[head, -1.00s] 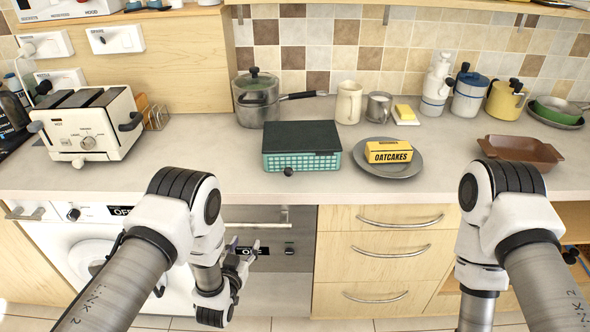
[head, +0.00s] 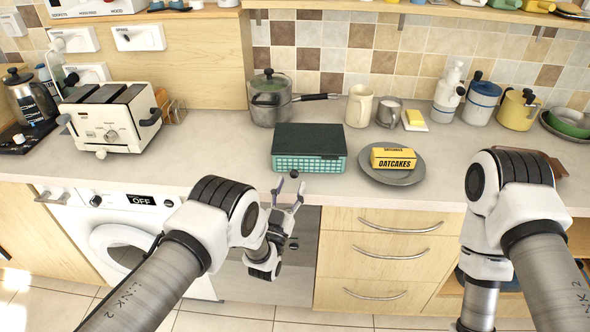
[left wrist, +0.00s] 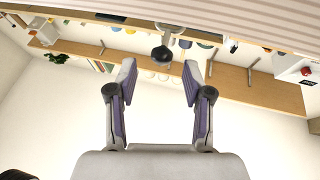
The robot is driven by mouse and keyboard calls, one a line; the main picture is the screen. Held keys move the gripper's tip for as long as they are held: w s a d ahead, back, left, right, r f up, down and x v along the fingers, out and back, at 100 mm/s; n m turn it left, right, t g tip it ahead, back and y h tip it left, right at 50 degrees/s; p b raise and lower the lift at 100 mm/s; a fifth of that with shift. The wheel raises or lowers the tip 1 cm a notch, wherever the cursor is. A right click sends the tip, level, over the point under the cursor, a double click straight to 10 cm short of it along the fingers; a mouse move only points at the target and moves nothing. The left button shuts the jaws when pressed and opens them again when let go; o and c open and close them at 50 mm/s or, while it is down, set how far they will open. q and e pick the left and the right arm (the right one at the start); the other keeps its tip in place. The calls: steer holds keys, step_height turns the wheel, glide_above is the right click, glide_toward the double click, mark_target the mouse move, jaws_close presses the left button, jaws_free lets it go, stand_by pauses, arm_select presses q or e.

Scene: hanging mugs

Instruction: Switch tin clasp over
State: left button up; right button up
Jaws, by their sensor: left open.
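The tin (head: 309,164) is a teal patterned box with a dark lid (head: 310,139), near the counter's front edge. Its clasp looks like a small dark knob (head: 294,174) low on the tin's front face. My left gripper (head: 288,193) is open and empty, just in front of the counter edge and below the clasp, fingers pointing up toward it. In the left wrist view, a dark knob on a pale stem (left wrist: 163,52) shows beyond and between the open fingertips (left wrist: 160,70), apart from them. My right arm is at the right; its gripper is out of view.
A plate (head: 400,178) with a yellow oatcakes box (head: 393,158) stands just right of the tin. A pot (head: 270,103) is behind it and a toaster (head: 108,124) to the left. Drawer handles (head: 400,227) stick out below the counter.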

mark_target(295, 173)
arm_select(q)
steer(key=x, duration=0.4)
steer(key=shift+w+a+p, duration=0.1)
steer(key=shift+w+p, duration=0.1)
steer(key=shift+p, duration=0.15)
steer(key=shift+w, duration=0.15)
jaws_close()
